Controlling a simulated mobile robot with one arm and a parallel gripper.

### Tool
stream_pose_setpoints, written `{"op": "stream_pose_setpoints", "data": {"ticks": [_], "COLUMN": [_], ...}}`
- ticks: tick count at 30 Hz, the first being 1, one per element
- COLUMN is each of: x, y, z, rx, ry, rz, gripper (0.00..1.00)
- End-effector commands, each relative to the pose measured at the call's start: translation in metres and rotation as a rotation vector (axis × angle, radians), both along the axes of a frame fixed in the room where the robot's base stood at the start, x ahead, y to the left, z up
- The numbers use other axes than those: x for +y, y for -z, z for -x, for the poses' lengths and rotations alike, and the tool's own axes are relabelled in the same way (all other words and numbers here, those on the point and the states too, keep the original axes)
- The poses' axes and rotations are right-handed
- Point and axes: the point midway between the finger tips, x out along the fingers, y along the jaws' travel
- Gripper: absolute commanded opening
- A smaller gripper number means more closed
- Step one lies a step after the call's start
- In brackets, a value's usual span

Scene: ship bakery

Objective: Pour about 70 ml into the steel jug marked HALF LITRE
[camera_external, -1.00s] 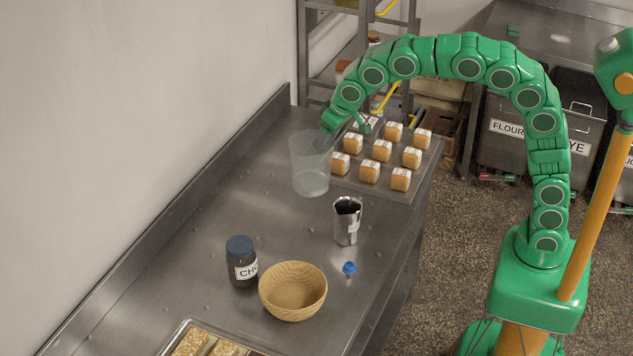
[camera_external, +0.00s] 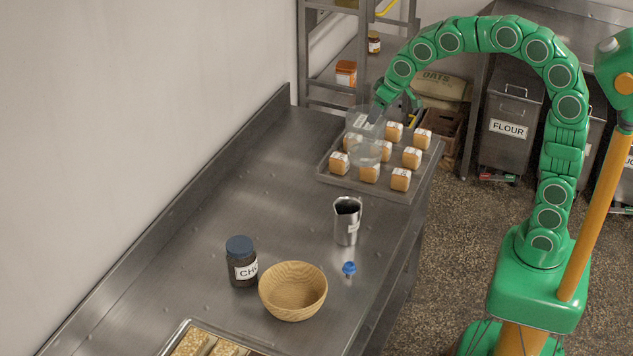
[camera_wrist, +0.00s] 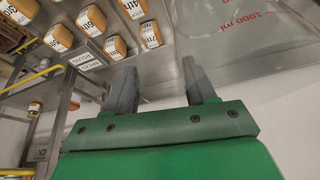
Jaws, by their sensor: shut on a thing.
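The steel jug (camera_external: 347,222) stands upright on the steel counter, right of its middle, with a white label on its side that is too small to read. In the wrist view my gripper's two fingers (camera_wrist: 162,88) show, with the clear jug (camera_wrist: 230,40) beyond and to the right, bearing a red 1000 ml mark. I cannot tell the liquid level in it.
A tray (camera_external: 345,183) of several labelled loaves lies at the counter's far end. A wooden bowl (camera_external: 293,305), a dark jar with a blue lid (camera_external: 240,262) and a small blue-topped item (camera_external: 348,268) stand nearer. The left and middle of the counter (camera_external: 215,215) are clear.

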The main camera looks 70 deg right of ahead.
Motion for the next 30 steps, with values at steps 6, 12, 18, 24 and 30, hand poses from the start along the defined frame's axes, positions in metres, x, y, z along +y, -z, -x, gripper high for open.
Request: {"op": "stream_pose_setpoints", "data": {"ticks": [6, 12, 18, 24, 30], "x": [-0.016, -0.016, -0.016, -0.016, -0.016], "y": [0.002, 0.028, 0.067, 0.103, 0.121], "z": [0.018, 0.017, 0.019, 0.018, 0.017], "rx": [-0.002, 0.000, 0.005, 0.001, -0.001], "ry": [-0.015, -0.017, -0.017, -0.017, -0.017], "rz": [-0.003, -0.001, -0.003, -0.001, -0.001], "gripper": [0.05, 0.05, 0.05, 0.05, 0.05]}}
